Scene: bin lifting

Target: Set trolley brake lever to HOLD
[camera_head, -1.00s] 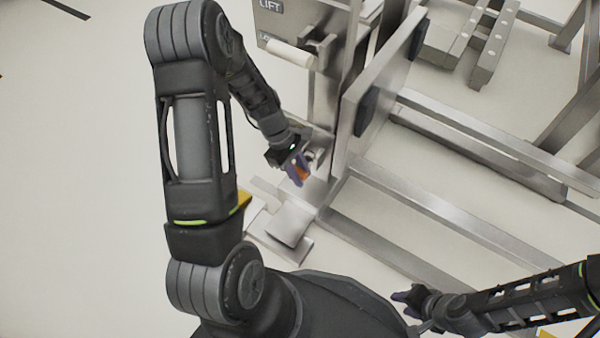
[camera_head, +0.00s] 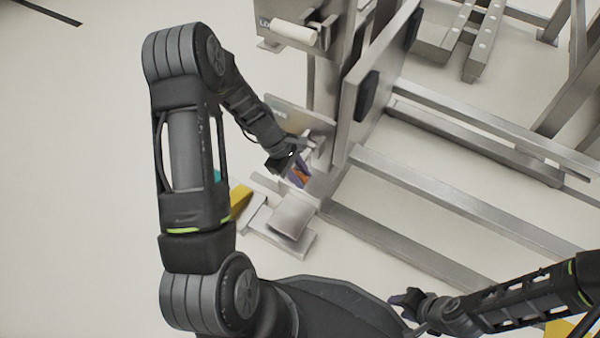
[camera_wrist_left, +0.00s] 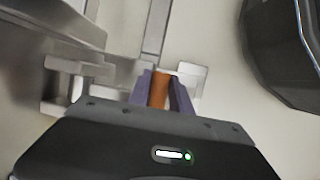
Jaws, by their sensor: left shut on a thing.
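The orange brake lever (camera_head: 302,175) is low on the trolley's steel post, in front of a small plate (camera_head: 290,118). My left gripper (camera_head: 300,173) is shut on the lever. In the left wrist view the orange lever grip (camera_wrist_left: 159,90) sits between the two purple fingers of the left gripper (camera_wrist_left: 160,92). Most of the lever's length and any HOLD marking are hidden or too small to read.
The trolley's steel frame (camera_head: 420,225) fills the right side, with long rails near the floor. A grey pedal-like plate (camera_head: 291,215) lies just below the lever. A white handle (camera_head: 293,32) is on the upper panel.

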